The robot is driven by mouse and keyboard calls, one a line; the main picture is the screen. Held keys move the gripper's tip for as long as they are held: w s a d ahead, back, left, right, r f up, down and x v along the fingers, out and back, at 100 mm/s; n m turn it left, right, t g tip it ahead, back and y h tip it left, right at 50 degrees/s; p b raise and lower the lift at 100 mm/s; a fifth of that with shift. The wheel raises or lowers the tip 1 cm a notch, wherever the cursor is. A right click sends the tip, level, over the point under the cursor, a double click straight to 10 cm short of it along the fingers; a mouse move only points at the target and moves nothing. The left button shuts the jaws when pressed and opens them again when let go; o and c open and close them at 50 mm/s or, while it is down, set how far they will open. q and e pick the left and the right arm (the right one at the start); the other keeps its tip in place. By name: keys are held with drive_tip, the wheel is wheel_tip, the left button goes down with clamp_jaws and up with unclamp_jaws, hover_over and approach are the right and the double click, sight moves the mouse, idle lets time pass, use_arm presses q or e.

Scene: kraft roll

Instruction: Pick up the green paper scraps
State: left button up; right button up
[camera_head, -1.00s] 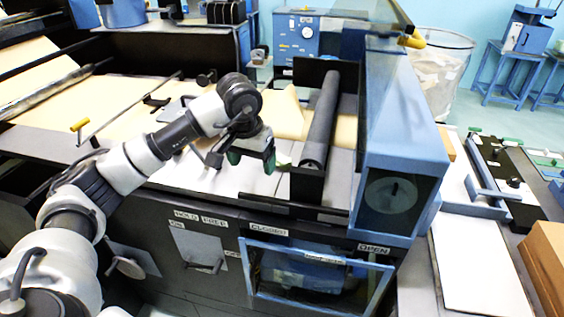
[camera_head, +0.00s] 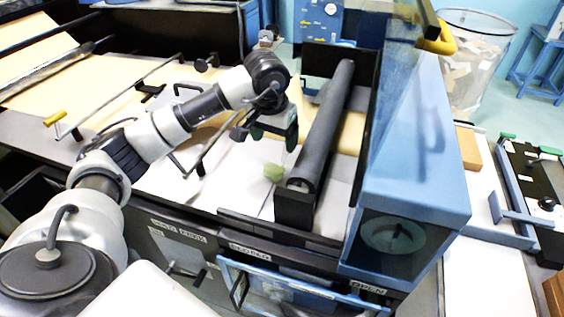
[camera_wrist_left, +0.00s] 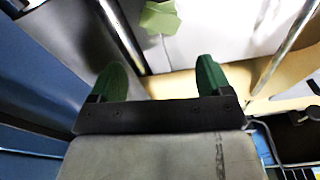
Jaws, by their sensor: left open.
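A pale green crumpled paper scrap (camera_head: 273,172) lies on the white surface just left of the dark roller's near end. In the left wrist view the scrap (camera_wrist_left: 160,17) shows at the top edge, beyond the fingertips and partly cut off. My left gripper (camera_head: 273,138) is above and slightly behind the scrap, apart from it. Its two green fingers stand open with nothing between them, as the left wrist view also shows (camera_wrist_left: 160,70). My right gripper is in neither view.
A long dark roller (camera_head: 328,125) in a black frame stands right of the scrap. A tall blue housing (camera_head: 418,150) is beyond it. Thin metal rods and tan kraft paper (camera_head: 135,78) lie to the left. A clear bin of scraps (camera_head: 478,70) stands at the back right.

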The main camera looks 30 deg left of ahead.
sight(273, 167)
use_arm(q)
drive_tip(key=f, duration=0.1)
drive_tip(key=s+f+p, duration=0.1)
drive_tip(key=f, duration=0.1)
drive_tip(key=shift+f, duration=0.5)
drive_tip(key=shift+w+f, duration=0.2)
drive_tip(key=shift+f, duration=0.1)
drive_tip(key=f+p, duration=0.2)
drive_tip(key=f, duration=0.2)
drive_tip(key=shift+a+f+p, duration=0.15)
drive_tip(key=shift+a+p, duration=0.05)
drive_tip(key=shift+p, duration=0.15)
drive_tip(key=shift+f, duration=0.25)
drive_tip(key=shift+w+f, duration=0.1)
drive_tip(key=shift+w, duration=0.05)
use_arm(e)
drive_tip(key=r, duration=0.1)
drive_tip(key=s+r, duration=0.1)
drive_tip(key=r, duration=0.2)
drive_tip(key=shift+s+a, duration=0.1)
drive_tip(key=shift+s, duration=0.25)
use_arm(q)
drive_tip(key=c, duration=0.7)
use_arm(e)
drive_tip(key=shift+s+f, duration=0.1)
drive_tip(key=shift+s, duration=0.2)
